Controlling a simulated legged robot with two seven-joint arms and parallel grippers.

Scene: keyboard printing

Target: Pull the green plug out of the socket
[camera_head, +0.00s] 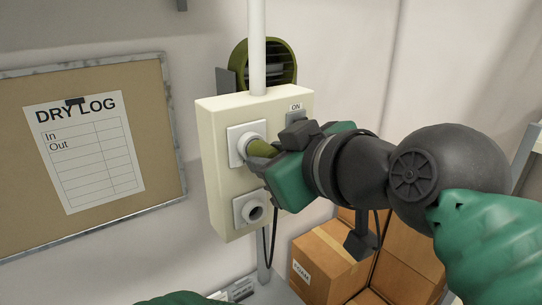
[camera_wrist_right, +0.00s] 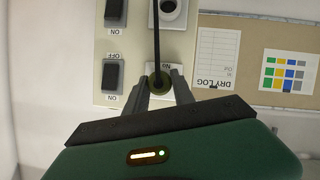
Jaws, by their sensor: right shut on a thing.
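The olive-green plug (camera_head: 261,148) sits at the upper socket (camera_head: 238,135) of the cream socket box (camera_head: 220,200). Its front end meets the socket's round collar; I cannot tell how deep it goes in. My right gripper (camera_head: 259,158) is shut on the plug from the right. In the right wrist view, the plug (camera_wrist_right: 159,81) lies between the two grey fingertips, with its black cable (camera_wrist_right: 156,35) running up the picture. The lower socket (camera_head: 252,211) is empty. My left gripper is not in view.
A switch (camera_head: 297,118) marked ON is on the box's right part. A white pipe (camera_head: 257,45) rises above the box, before a green round vent (camera_head: 283,50). A Dry Log board (camera_head: 165,130) hangs at left. Cardboard boxes (camera_head: 325,262) stand below at right.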

